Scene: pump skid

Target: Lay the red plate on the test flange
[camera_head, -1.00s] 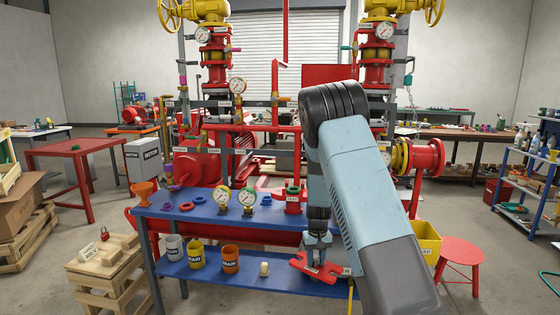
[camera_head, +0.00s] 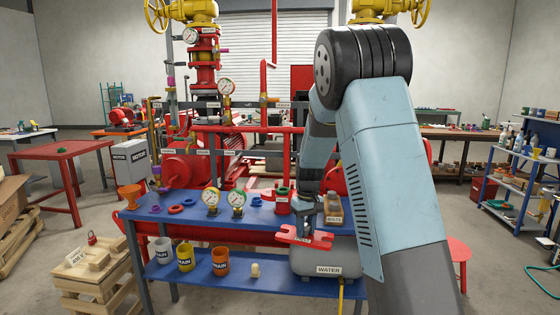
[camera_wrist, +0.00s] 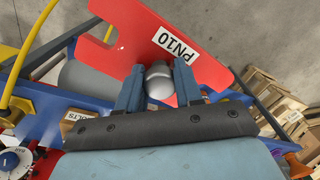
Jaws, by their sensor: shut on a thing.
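The red plate (camera_head: 298,239) hangs roughly level from my gripper (camera_head: 308,229), at the front edge of the blue bench top and over the grey water tank. In the wrist view the red plate (camera_wrist: 195,45) shows a white PN10 label and slots. My gripper (camera_wrist: 158,82) is shut on its rounded grey knob there. The red test flange (camera_head: 283,203) stands on the bench top, behind and a little left of the plate, apart from it. A green ring shows on its top. Its small label is hard to read.
My arm hides the bench's right end. A bolts box (camera_head: 334,206) stands right of the flange. Two gauges (camera_head: 237,201) stand left of it. Red pipes rise behind.

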